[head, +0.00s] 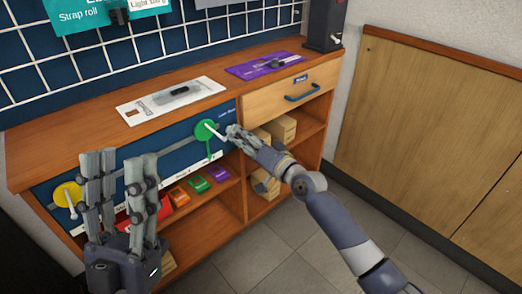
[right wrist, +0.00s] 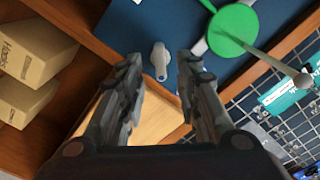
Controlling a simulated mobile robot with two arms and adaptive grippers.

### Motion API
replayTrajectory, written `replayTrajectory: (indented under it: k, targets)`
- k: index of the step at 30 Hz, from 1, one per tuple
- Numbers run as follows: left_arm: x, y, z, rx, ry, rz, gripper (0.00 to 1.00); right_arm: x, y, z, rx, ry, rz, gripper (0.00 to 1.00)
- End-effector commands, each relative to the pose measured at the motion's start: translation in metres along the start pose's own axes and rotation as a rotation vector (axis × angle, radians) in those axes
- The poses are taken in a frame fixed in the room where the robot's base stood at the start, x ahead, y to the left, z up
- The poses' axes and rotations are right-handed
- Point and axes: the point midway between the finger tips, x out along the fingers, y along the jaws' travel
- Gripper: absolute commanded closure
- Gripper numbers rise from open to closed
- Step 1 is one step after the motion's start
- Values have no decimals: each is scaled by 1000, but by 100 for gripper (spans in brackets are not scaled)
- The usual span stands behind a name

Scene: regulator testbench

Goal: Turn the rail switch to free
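A blue front panel carries a green round disc (head: 206,130) with a white lever and a yellow disc (head: 67,194) with a white lever. My right gripper (head: 232,132) is at the panel just right of the green disc. Its fingertips (right wrist: 159,62) are apart, with the white knob showing between them; contact is unclear. My left gripper (head: 120,160) stands upright, open and empty, before the panel's left part.
A wooden drawer (head: 288,94) with a blue handle is right of the panel. Shelves below hold cardboard boxes (head: 280,128) and coloured items (head: 198,184). A white board (head: 172,98) and a purple mat (head: 264,65) lie on top. The floor at right is clear.

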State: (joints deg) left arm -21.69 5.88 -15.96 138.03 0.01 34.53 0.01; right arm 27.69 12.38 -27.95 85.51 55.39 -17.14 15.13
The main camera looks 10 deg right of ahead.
Motion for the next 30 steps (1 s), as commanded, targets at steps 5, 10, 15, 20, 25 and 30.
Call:
replayTrajectory:
  k: [5, 10, 15, 20, 25, 30]
  targets:
    - [0, 0, 0, 0, 1, 0, 60, -35, 1, 1, -1, -1, 2, 69]
    - [0, 0, 0, 0, 1, 0, 60, -64, 1, 1, 0, -1, 2, 69]
    - [0, 0, 0, 0, 1, 0, 60, -84, 1, 0, 1, 0, 1, 69]
    - [0, 0, 0, 0, 1, 0, 60, -90, 0, 0, 1, 0, 0, 69]
    - [0, 0, 0, 1, 1, 0, 60, -90, 0, 0, 1, 0, 0, 69]
    - [0, 0, 0, 1, 1, 0, 60, -90, 0, 0, 1, 0, 0, 69]
